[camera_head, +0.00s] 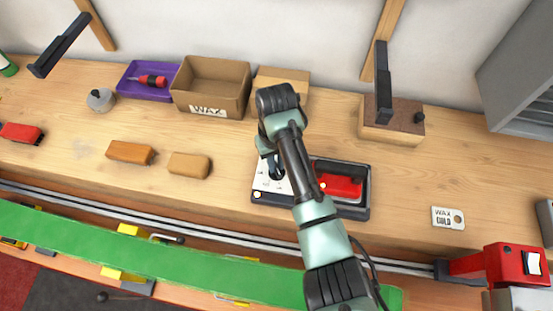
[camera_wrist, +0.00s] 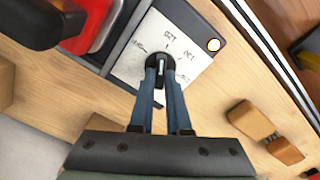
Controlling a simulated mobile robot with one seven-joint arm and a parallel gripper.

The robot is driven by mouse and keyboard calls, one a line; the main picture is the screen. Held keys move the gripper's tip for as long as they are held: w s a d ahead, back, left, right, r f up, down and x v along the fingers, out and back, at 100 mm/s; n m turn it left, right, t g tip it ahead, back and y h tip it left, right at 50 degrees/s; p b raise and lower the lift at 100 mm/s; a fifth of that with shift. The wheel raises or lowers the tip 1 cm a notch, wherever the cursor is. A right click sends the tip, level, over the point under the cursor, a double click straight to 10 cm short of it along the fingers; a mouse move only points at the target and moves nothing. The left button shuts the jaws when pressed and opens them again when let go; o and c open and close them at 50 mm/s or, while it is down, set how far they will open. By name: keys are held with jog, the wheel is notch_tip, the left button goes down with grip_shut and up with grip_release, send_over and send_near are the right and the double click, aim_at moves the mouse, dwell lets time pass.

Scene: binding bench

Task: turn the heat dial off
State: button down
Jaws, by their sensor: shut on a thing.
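The heat dial (camera_wrist: 161,60) is a round black knob with a pale pointer line, on a white printed panel (camera_wrist: 140,68). My gripper (camera_wrist: 160,76) is shut on the dial, its two blue fingers on either side of the knob. The pointer line runs roughly up the wrist view; the small print around it is too blurred to read surely. A pale round lamp (camera_wrist: 214,44) sits at the panel's corner and looks lit. In the head view the panel (camera_head: 266,186) is the left part of a dark unit, and my arm hides most of the dial.
The dark unit's right part holds a red block (camera_head: 341,187) in a tray. Brown blocks (camera_head: 130,152) lie to the left. A cardboard wax box (camera_head: 207,108) and a purple tray (camera_head: 133,92) stand behind. A wooden block (camera_head: 375,130) with a dark top stands back right.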

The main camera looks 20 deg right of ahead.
jog(key=n+p, duration=0.1)
jog(key=n, duration=0.3)
jog(key=shift+a+r+n+p, duration=0.1)
jog(key=shift+n+p, duration=0.2)
jog(key=shift+p, duration=0.05)
jog(key=shift+n+p, duration=0.7)
jog(key=shift+n, duration=1.8)
jog(key=shift+a, duration=0.1)
jog(key=c, duration=0.9)
grip_release()
notch_tip(320, 180, up, 13)
jog(key=shift+f, duration=0.1)
